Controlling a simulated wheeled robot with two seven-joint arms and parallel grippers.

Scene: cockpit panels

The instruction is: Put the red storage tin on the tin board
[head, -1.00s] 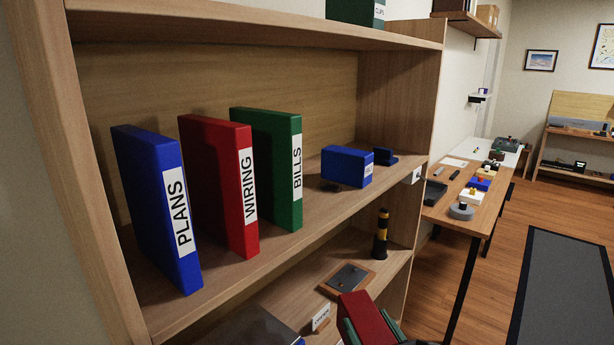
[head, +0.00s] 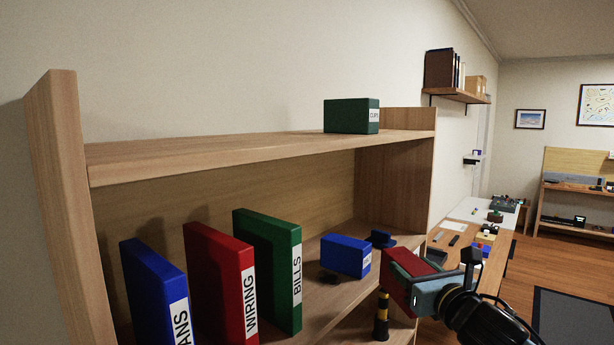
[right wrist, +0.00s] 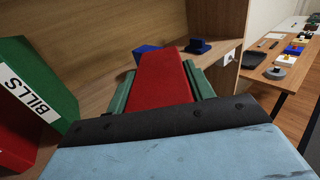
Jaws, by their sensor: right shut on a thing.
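The red storage tin (head: 404,286) is held in my right gripper (head: 408,272), in front of the right end of the bookcase in the head view. In the right wrist view the tin (right wrist: 158,82) points away from me, between the two green fingers, which are shut on it. It appears clear of the shelf. I cannot make out the tin board in the current views. My left gripper is not in view.
The middle shelf holds blue, red (head: 222,285) and green (head: 270,270) binders, and a blue box (head: 345,255). A green tin (head: 350,116) stands on the top shelf (head: 250,152). A black-and-yellow post (head: 381,315) stands below. A cluttered table is at right.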

